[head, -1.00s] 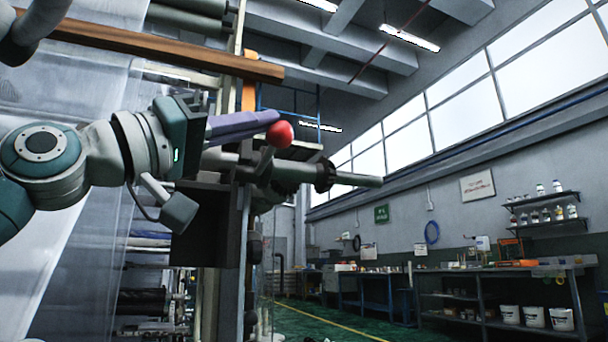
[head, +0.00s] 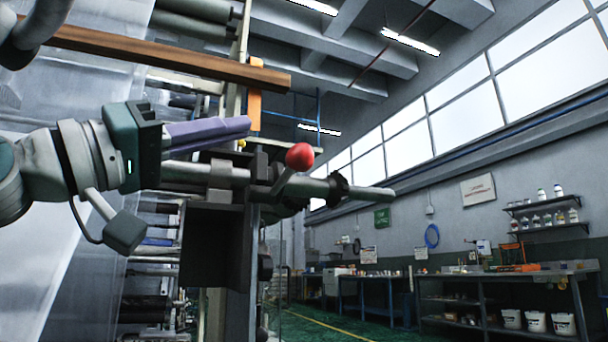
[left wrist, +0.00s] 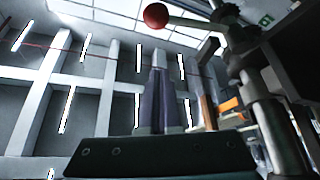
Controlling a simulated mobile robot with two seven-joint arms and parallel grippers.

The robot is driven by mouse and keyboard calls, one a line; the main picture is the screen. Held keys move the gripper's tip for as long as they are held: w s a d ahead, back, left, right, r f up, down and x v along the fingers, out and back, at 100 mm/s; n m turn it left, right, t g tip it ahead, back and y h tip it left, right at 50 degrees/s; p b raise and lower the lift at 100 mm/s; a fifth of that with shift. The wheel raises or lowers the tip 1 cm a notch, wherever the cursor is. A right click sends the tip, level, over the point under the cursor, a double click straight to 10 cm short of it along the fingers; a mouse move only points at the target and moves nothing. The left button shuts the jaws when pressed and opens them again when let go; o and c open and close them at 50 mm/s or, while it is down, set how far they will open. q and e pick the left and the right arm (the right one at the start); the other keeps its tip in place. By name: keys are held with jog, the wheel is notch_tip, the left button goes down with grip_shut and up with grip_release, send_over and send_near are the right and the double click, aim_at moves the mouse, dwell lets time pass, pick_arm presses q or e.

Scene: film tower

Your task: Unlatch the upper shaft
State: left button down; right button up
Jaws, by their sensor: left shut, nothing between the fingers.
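The upper shaft (head: 378,194) is a grey horizontal bar that sticks out to the right from the tower frame. A lever with a red ball knob (head: 299,156) stands at its mount, leaning up and to the right. In the left wrist view, the red knob (left wrist: 156,15) is at the top, with its pale lever running right to the dark mount. My left gripper (head: 248,124), with purple fingers, is shut and empty. Its tips are up and left of the knob, apart from it. The wrist view also shows the closed fingers (left wrist: 158,72). My right gripper is not in view.
A brown beam (head: 160,55) crosses above the left gripper. An orange upright (head: 255,100) stands just behind its tips. A dark plate (head: 212,245) hangs below the shaft mount. Translucent film (head: 60,210) fills the left. Workbenches (head: 505,280) stand far off at the right.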

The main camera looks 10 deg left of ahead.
pick_arm(q)
jog(key=b+v, duration=0.1)
jog(key=v, duration=0.3)
jog(key=shift+s+a+f, duration=0.1)
jog(key=shift+f, duration=0.1)
dwell(0.3)
